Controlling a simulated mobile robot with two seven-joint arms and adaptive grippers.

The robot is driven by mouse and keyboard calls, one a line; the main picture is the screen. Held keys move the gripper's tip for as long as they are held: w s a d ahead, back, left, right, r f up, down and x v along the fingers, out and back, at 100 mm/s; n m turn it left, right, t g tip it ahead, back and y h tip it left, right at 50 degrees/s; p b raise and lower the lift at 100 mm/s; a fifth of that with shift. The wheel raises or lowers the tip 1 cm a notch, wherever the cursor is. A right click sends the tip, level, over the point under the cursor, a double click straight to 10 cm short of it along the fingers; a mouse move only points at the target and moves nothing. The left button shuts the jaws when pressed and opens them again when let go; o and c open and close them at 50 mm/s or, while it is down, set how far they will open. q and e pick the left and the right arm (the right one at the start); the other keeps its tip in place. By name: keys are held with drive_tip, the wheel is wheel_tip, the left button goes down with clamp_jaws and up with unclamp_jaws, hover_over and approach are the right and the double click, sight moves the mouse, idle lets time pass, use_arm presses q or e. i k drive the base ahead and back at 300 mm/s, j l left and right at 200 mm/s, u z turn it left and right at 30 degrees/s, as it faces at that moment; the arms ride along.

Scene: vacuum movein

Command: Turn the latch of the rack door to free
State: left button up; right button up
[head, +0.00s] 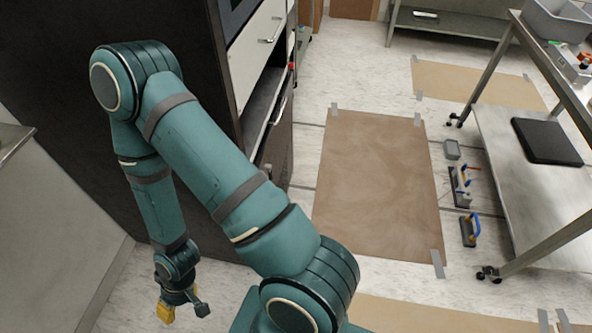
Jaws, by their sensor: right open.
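My right gripper (184,311) hangs low at the lower left, at the end of my teal arm, pointing down. Its fingers are apart, with a yellow piece showing at the left one and a dark finger at the right. It is in front of a tall dark cabinet side (60,75), above the pale floor. I cannot make out a rack door or its latch for sure; my arm covers part of the dark cabinet. My left gripper is not in view.
A unit with white drawer fronts (258,50) stands beyond the dark side. Brown sheets (375,185) are taped to the floor. A steel table (500,150) with a black slab (547,141) is at right, small tools (468,230) beside it. A grey wall panel (50,235) bounds the left.

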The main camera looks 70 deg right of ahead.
sight(268, 166)
drive_tip(key=z, duration=2)
drive_tip(key=i+l+u, duration=0.1)
drive_tip(key=l+u, duration=0.15)
drive_tip(key=u, duration=0.15)
drive_tip(key=i+l+u, duration=0.1)
drive_tip(key=l+u, duration=0.15)
drive_tip(key=u, duration=0.15)
drive_tip(key=l+u, duration=0.4)
drive_tip(key=l, duration=0.5)
drive_tip(key=l+u, duration=0.1)
drive_tip(key=l, duration=2.15)
